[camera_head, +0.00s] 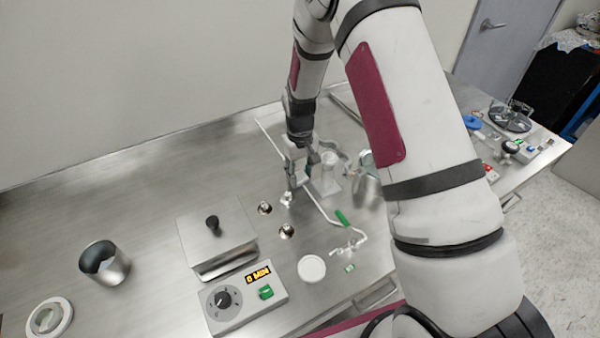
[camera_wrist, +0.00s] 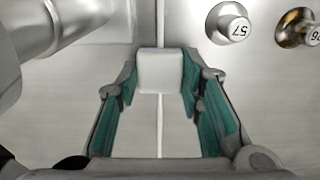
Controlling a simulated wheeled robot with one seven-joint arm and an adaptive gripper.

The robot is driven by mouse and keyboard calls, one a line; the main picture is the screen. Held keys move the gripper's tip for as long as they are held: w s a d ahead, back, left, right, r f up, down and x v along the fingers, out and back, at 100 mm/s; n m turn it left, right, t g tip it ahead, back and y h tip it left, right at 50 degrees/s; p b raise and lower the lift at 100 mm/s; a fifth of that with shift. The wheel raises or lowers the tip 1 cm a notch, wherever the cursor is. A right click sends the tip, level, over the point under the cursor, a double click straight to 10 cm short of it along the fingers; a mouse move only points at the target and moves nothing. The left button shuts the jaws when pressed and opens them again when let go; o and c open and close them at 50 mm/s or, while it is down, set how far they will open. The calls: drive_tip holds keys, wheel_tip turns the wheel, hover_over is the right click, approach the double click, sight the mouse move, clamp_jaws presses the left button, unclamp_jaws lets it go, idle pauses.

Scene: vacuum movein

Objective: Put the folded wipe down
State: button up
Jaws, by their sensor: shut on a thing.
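The folded wipe (camera_wrist: 160,70) is a small white block with rounded corners between my fingertips in the wrist view. My gripper (camera_wrist: 160,88) is shut on it, with a teal-padded finger on each side. In the head view my gripper (camera_head: 302,180) points down over the metal bench (camera_head: 150,190), near its middle. I cannot make out the wipe clearly there. I cannot tell whether the wipe touches the surface below.
Small metal fittings (camera_head: 287,231) stand close by; two show numbers in the wrist view (camera_wrist: 228,24). Clear vessels (camera_head: 328,175) stand just right of my gripper. A lidded metal box (camera_head: 216,235), a control box (camera_head: 242,298), a white disc (camera_head: 312,268) and a metal cup (camera_head: 105,264) are nearer. The bench's left back is clear.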

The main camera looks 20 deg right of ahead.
drive_tip(key=shift+f, duration=0.1)
drive_tip(key=o, duration=0.6)
drive_tip(key=shift+f, duration=0.1)
drive_tip(key=o, duration=0.4)
